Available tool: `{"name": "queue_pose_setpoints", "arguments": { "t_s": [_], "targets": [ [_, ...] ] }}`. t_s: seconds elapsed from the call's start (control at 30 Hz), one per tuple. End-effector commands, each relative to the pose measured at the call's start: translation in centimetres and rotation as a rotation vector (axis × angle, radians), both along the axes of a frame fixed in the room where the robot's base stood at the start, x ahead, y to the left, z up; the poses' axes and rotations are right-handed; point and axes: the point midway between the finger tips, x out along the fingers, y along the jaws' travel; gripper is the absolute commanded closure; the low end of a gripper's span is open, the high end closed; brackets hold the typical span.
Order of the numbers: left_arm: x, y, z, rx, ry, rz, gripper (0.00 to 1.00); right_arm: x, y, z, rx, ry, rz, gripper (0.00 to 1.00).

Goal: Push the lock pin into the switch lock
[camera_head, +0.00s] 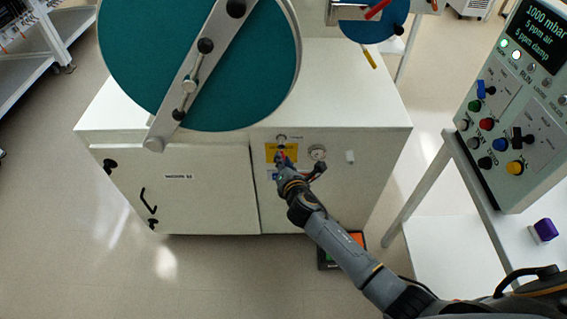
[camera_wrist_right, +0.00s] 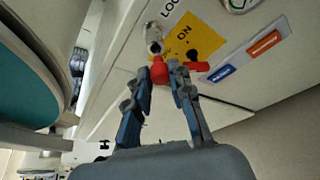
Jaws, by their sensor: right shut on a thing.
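My right gripper (camera_head: 287,164) is at the white cabinet's front panel, just below the yellow ON plate (camera_head: 281,152). In the right wrist view its two fingertips (camera_wrist_right: 169,77) are shut on a red knob (camera_wrist_right: 159,69), which appears to be the lock pin's head. A metal cylinder (camera_wrist_right: 153,38), apparently the switch lock, lies directly beyond the knob in line with it, beside the yellow plate. I cannot tell how deep the pin sits. A second red piece (camera_wrist_right: 197,66) shows just right of the fingertips. My left gripper is not in view.
The white cabinet (camera_head: 340,95) carries a large teal disc (camera_head: 130,65) with a metal bar. A control console (camera_head: 515,130) stands at right, with a purple block (camera_head: 544,230) on the table below.

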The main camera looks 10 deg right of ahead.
Motion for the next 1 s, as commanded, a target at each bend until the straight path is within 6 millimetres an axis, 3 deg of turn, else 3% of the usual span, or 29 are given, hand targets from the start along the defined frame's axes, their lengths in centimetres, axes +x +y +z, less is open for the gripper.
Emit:
{"name": "queue_pose_setpoints", "arguments": {
  "t_s": [0.9, 0.93, 1.0],
  "targets": [
    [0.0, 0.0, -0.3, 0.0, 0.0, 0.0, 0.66, 2.1, -0.5, 0.0, 0.0, 0.0, 0.0, 1.0],
    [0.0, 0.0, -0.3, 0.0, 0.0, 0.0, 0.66, 2.1, -0.5, 0.0, 0.0, 0.0, 0.0, 0.73],
    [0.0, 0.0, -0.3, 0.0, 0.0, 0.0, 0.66, 2.1, -0.5, 0.0, 0.0, 0.0, 0.0, 0.59]
  ]
}}
